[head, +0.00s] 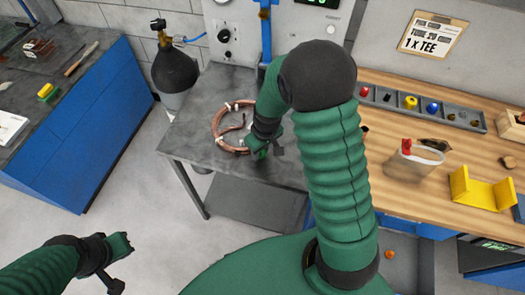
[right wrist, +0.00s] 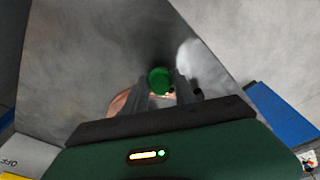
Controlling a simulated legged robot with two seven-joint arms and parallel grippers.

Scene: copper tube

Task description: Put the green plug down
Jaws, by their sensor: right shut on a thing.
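My right gripper (head: 270,150) is at the front right of the copper tube coil (head: 219,127), above the grey metal table. In the right wrist view, the right gripper (right wrist: 161,88) is shut on the green plug (right wrist: 160,78), whose round end shows between the two dark fingers. A piece of the copper coil (right wrist: 119,102) shows beside and behind the fingers. I cannot tell whether the plug touches the tabletop. My left gripper (head: 118,262) hangs over the floor at lower left, away from the table; its fingers are too unclear to judge.
The grey metal table (head: 190,145) has bare room left of the coil. A wooden bench (head: 400,200) on the right carries a parts tray (head: 420,108), a red-capped container (head: 412,165) and a yellow bracket (head: 480,190). A gas cylinder (head: 174,70) stands behind the table.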

